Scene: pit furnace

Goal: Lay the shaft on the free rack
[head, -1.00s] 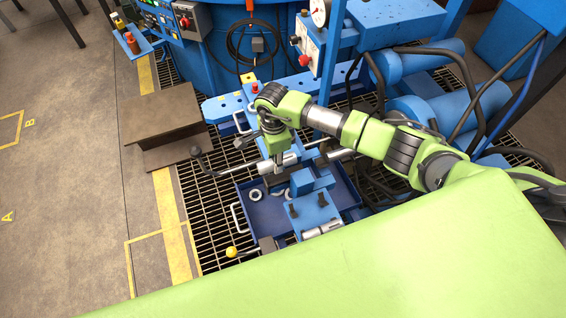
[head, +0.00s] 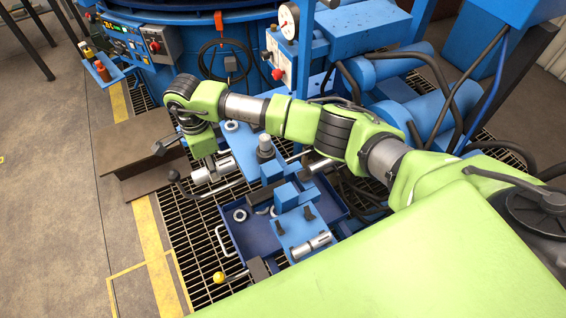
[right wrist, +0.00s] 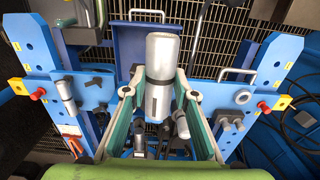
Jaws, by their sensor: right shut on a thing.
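The shaft (right wrist: 161,58) is a silver stepped cylinder, thick at one end and narrower towards my right gripper (right wrist: 160,98). In the right wrist view the two teal fingers are shut around its narrower part. In the head view the shaft (head: 213,171) hangs below my green wrist, over the left side of the blue press bed; the wrist partly hides the gripper there. I cannot make out a free rack for certain in either view. My left gripper is not in view.
A blue tray (head: 232,240) with loose rings lies on the floor grating (head: 193,262). A brown steel beam (head: 128,158) is left of the press. A yellow-knobbed lever (head: 219,278) sticks out in front. Blue cylinders and hoses crowd the right. The concrete floor at left is open.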

